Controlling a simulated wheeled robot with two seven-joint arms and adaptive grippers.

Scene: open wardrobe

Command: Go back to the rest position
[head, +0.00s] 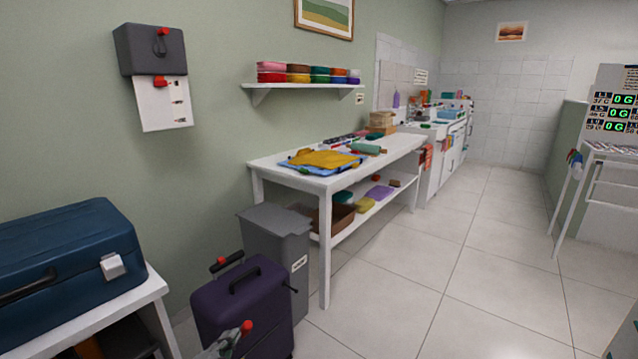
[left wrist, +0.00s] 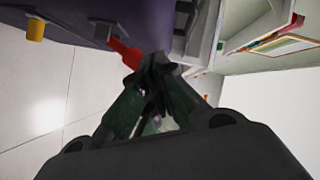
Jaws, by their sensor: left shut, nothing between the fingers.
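My left gripper (head: 226,342) shows at the bottom edge of the head view, in front of the purple suitcase (head: 243,305). In the left wrist view its dark fingers (left wrist: 157,68) are together and hold nothing. A red piece (left wrist: 127,53) on the suitcase's side is right beside the fingertips; I cannot tell whether they touch. My right gripper is not in view.
A blue case (head: 70,250) lies on a white stand at the left. A grey bin (head: 280,235) stands behind the suitcase, beside a white table (head: 270,170) with a yellow cloth (head: 325,159). The tiled floor (head: 430,270) to the right is clear.

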